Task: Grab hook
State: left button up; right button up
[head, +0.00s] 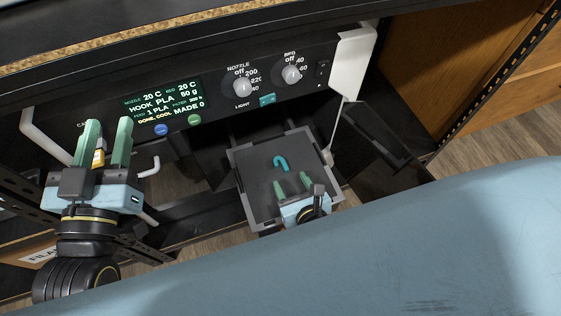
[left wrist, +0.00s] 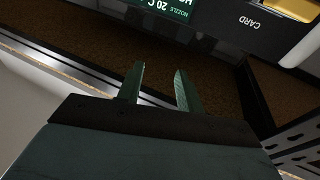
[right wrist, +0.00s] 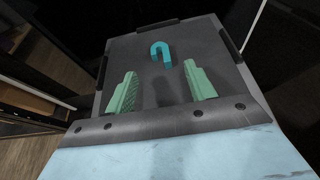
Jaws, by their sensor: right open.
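A small teal hook (head: 281,162) lies on the dark square print bed (head: 249,199) in the head view. It also shows in the right wrist view (right wrist: 161,50), near the far edge of the bed, its curve facing away. My right gripper (head: 293,184) is over the bed, open and empty, with its green fingers pointing toward the hook but short of it. In the right wrist view the fingers (right wrist: 162,90) stand apart with the hook beyond them. My left gripper (head: 108,140) is up at the left, in front of the printer panel, its two fingers apart; it also shows in the left wrist view (left wrist: 160,85).
The printer's control panel (head: 165,108) with a lit screen and knobs (head: 242,86) runs above the bed. A white bracket (head: 350,65) stands right of the bed. A large pale blue surface (head: 400,240) fills the lower right. White handles stick out at the left.

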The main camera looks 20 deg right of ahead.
aim_at(278, 160)
jog(key=b+x, duration=0.1)
jog(key=x, duration=0.4)
jog(key=shift+w+f, duration=0.2)
jog(key=shift+w, duration=0.1)
pick_arm(q)
jog(key=r+t, duration=0.1)
jog(key=s+r+t, duration=0.1)
jog(key=r, duration=0.1)
jog(key=r+t+h, duration=0.1)
jog(key=r, duration=0.1)
jog(key=shift+s+d+t, duration=0.15)
jog(key=shift+s+t, duration=0.1)
jog(key=shift+t, duration=0.05)
pick_arm(e)
jog(key=shift+w+f, duration=0.2)
jog(key=shift+w, duration=0.4)
jog(key=c, duration=1)
jog(key=shift+c, duration=0.2)
